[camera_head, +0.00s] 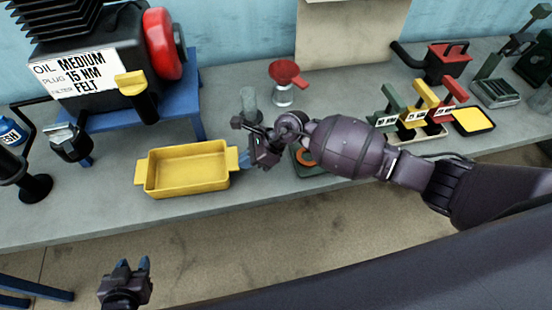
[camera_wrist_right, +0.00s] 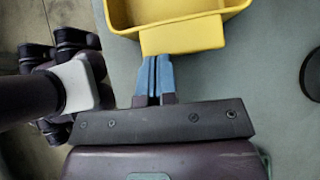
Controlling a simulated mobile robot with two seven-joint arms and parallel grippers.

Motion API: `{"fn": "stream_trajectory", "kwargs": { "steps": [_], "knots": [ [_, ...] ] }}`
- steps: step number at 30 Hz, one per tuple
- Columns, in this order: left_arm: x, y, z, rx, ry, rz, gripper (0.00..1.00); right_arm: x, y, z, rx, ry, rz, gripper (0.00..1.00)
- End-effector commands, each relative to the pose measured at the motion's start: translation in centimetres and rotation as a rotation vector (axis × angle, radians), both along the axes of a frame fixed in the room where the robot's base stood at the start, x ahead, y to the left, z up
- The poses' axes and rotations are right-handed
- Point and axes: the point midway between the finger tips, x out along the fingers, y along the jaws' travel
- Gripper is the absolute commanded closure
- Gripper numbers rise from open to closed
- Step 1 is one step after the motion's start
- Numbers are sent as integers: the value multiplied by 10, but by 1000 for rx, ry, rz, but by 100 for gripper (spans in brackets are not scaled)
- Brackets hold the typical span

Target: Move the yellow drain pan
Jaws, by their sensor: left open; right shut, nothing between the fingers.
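The yellow drain pan (camera_head: 188,188) sits near the front edge of the workbench, below the blue stand, with a tab handle at each short end. It looks empty. My right gripper (camera_head: 245,159) is at the pan's right handle. In the right wrist view the blue fingers (camera_wrist_right: 156,60) are pressed together with their tips at the edge of the pan's tab handle (camera_wrist_right: 183,35); nothing is between them. I cannot tell whether they touch it. My left gripper (camera_head: 134,263) is open and empty, low in front of the bench, apart from the pan.
A blue stand (camera_head: 197,122) with the oil engine block is behind the pan. A red funnel (camera_head: 287,74) stands behind my right arm. Several coloured handles (camera_head: 420,100) and a red can (camera_head: 447,62) are at the right. A black lamp-like stand (camera_head: 32,186) is to the left.

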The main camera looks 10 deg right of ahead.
Motion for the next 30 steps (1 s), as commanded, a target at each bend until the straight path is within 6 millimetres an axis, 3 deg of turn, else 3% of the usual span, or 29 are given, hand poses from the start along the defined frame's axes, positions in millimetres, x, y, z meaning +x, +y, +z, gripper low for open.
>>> {"fn": "stream_trajectory", "kwargs": {
  "steps": [1, 9, 18, 24, 30],
  "knots": [
    [0, 0, -5, 0, -1, 0, 57, 1, 18, -3, 1, -1, 5, 100],
    [1, 0, -21, 0, 0, -2, 57, 8, 99, -4, -1, 0, 6, 100],
    [-2, -1, -44, 1, 14, -2, 57, 16, 176, -5, -3, 2, 3, 100],
    [-4, 0, -50, 0, 20, -3, 57, 18, 195, -3, -4, 2, 0, 100],
    [-5, 0, -50, 0, 23, -1, 57, 18, 197, -2, -4, 2, 0, 100]
  ]
}}
